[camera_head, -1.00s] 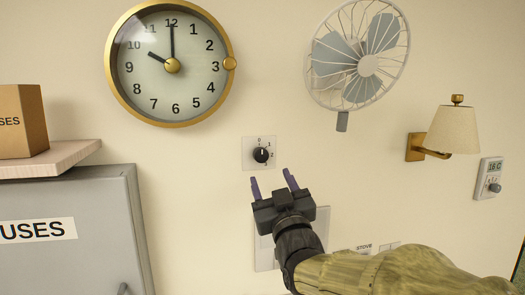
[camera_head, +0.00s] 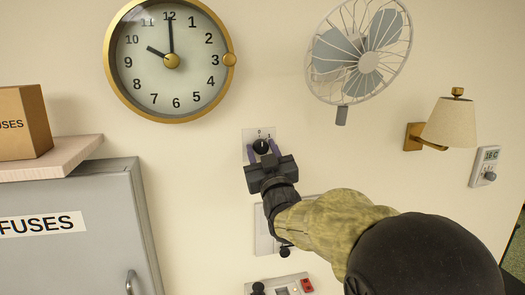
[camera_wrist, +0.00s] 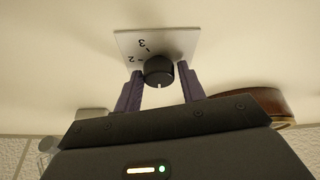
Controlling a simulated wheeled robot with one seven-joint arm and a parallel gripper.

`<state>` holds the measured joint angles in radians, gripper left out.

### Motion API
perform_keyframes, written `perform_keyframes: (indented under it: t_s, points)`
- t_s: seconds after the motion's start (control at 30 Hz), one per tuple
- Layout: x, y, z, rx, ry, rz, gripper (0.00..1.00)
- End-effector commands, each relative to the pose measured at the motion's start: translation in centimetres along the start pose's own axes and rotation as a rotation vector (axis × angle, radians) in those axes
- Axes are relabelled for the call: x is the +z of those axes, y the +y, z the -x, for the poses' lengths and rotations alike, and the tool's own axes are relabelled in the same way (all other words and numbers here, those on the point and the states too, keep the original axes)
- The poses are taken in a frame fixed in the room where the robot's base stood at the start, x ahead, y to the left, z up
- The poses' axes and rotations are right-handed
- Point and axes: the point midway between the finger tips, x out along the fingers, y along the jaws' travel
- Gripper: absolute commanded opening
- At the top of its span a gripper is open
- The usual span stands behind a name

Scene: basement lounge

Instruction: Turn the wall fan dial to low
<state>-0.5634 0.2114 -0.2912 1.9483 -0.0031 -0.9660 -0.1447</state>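The fan dial (camera_head: 261,146) is a black round knob on a pale square plate on the wall, below and left of the wall fan (camera_head: 360,55). Numbers 0 and 1 show above it in the head view; 2 and 3 show in the wrist view, where a white mark sits on the knob's lower edge (camera_wrist: 159,72). The mark appears to face the 0 side. My gripper (camera_head: 263,151) is at the dial, its purple fingers one on each side of the knob. In the wrist view my gripper (camera_wrist: 160,82) is open, with narrow gaps beside the knob; contact is unclear.
A large round clock (camera_head: 130,95) hangs up left. A lamp (camera_head: 450,122) and a thermostat (camera_head: 485,167) are on the right wall. A grey fuse cabinet (camera_head: 60,245) stands lower left below a shelf (camera_head: 70,155) with a box. Another control panel (camera_head: 285,288) is below my gripper.

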Motion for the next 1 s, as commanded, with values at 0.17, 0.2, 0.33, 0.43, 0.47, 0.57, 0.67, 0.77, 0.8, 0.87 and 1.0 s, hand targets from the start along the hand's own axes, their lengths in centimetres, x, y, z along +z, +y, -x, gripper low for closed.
perform_keyframes:
  t_s: [0.17, 0.2, 0.33, 0.43, 0.47, 0.57, 0.67, 0.77, 0.8, 0.87, 1.0]
  points:
    - [-0.01, 0.00, 0.01, 0.000, 0.000, 0.000, 0.11]
    - [-0.01, 0.00, 0.02, 0.000, 0.000, 0.000, 0.11]
    - [0.03, -0.02, 0.04, 0.002, 0.000, -0.005, 0.11]
    - [0.10, -0.03, 0.09, 0.007, 0.000, -0.016, 0.11]
    - [0.12, -0.02, 0.10, 0.009, 0.000, -0.022, 0.11]
    - [0.21, -0.05, 0.15, 0.019, -0.001, -0.046, 0.11]
    - [0.30, -0.14, 0.19, 0.034, -0.002, -0.085, 0.11]
    - [0.36, -0.17, 0.24, 0.054, -0.004, -0.135, 0.11]
    - [0.38, -0.19, 0.25, 0.063, -0.006, -0.159, 0.11]
    - [0.40, -0.17, 0.26, 0.079, -0.007, -0.197, 0.11]
    - [0.40, -0.25, 0.24, 0.120, -0.014, -0.303, 0.11]
